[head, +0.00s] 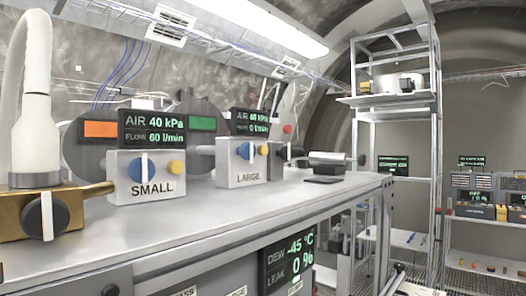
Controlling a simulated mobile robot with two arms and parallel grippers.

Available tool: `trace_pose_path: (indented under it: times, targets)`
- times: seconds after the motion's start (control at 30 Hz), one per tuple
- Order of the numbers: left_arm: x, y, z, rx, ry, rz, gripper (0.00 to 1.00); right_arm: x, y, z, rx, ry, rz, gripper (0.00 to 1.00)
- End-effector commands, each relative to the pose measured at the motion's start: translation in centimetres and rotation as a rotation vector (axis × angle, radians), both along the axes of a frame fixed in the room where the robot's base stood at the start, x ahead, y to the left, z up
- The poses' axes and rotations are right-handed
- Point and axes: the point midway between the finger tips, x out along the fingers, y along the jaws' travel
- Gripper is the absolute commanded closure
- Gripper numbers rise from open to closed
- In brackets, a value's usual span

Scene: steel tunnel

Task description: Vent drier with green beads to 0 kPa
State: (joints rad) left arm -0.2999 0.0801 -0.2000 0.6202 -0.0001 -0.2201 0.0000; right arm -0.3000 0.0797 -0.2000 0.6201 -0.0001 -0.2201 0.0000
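A grey box marked SMALL (152,190) stands on the bench with a blue knob (140,169) and a yellow button (174,167). The display above it (153,128) reads AIR 40 kPa, FLOW 60 l/min. An orange window (100,129) sits on a dark round body to its left. A green window (202,123) sits on a dark round body (202,106) between the two boxes. The box marked LARGE (240,178) has a blue knob (245,150) and a yellow button (264,150). Its display (249,122) reads AIR 40 kPa, flow apparently 0. Neither gripper is in view.
A brass valve (60,218) with a black knob and white hose stands at left. A lower panel (288,258) reads DEW -45 °C, LEAK 0 %. A dark-ended metal cylinder (336,160) lies farther along the bench (230,208). A tall rack (390,99) stands at right.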

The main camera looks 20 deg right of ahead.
Motion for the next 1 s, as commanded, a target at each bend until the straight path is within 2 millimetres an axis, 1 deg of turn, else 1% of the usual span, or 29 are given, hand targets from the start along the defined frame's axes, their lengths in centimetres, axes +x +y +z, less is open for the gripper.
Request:
trace_pose_path:
  times: [0.33, 0.37, 0.7, 0.8, 1.0]
  targets:
    - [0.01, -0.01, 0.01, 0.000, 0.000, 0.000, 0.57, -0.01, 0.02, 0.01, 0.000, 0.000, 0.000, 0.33]
    - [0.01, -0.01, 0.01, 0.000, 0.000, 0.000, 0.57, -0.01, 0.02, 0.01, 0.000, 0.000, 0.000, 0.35]
    - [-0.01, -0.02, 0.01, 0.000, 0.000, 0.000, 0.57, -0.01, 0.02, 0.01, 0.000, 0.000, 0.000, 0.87]
    - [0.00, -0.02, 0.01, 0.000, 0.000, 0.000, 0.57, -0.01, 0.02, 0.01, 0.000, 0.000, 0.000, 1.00]
    - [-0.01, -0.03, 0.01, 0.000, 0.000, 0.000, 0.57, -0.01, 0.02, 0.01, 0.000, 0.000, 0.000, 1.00]
